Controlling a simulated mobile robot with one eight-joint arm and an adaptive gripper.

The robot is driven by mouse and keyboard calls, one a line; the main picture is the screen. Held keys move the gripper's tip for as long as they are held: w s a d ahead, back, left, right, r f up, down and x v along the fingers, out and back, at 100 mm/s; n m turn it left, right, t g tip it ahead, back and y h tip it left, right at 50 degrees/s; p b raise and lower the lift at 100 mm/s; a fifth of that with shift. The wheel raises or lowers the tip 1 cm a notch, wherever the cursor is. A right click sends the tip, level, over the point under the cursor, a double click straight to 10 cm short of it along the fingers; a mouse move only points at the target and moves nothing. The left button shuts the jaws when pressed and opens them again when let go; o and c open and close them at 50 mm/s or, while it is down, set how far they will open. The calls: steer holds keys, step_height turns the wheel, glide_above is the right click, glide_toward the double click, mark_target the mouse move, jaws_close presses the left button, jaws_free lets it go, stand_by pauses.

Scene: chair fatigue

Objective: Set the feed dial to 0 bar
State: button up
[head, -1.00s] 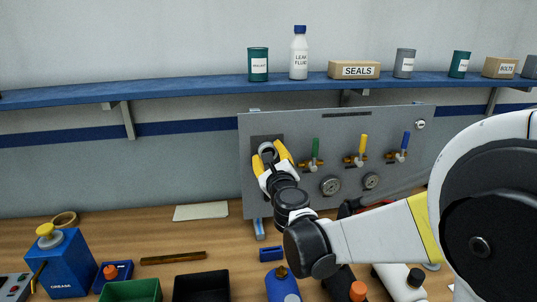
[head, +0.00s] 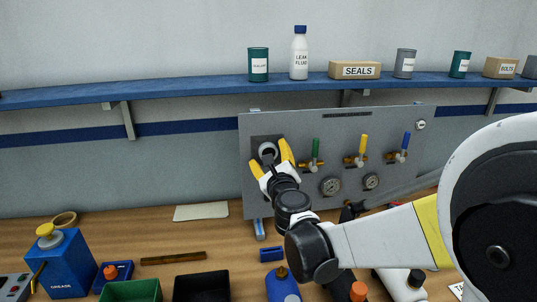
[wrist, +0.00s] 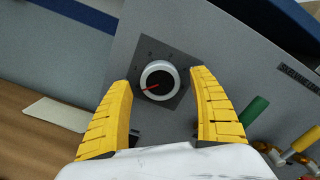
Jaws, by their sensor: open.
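The feed dial (wrist: 158,80) is a round grey-white knob with a red pointer line, on a dark square plate (wrist: 182,60) at the left of the grey panel. In the wrist view its pointer is toward the lower left; the scale marks are too small to read. The dial also shows in the head view (head: 267,150). My gripper (head: 270,158) is open in front of the dial. Its two yellow fingers stand on either side of the knob in the wrist view (wrist: 163,100), with gaps to it.
The grey panel (head: 340,120) carries green (head: 315,148), yellow (head: 363,144) and blue (head: 405,140) valve handles and two gauges right of the dial. A blue shelf (head: 200,88) runs above. Bins, bottles and a grease box (head: 70,265) stand on the wooden bench.

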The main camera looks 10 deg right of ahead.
steer(key=s, duration=1.1)
steer(key=shift+d, duration=0.45)
steer(key=s+d+f+m+g+h, duration=0.2)
steer(key=s+d+m+g+h, duration=0.15)
steer(key=d+m, duration=0.6)
steer(key=s+d+f+m+g+h, duration=0.2)
steer(key=s+d+m, duration=0.3)
steer(key=m, duration=1)
steer(key=s+a+f+m+g+y, duration=0.2)
steer(key=s+f+m, duration=0.1)
steer(key=s+m, duration=0.4)
steer(key=s+a+f+m+g+y, duration=0.2)
steer(key=s+m, duration=0.5)
steer(key=m, duration=0.5)
step_height(320, 180, down, 3)
steer(key=shift+s+r+g, duration=0.2)
steer(key=shift+s+g, duration=0.15)
steer(key=shift+g, duration=0.4)
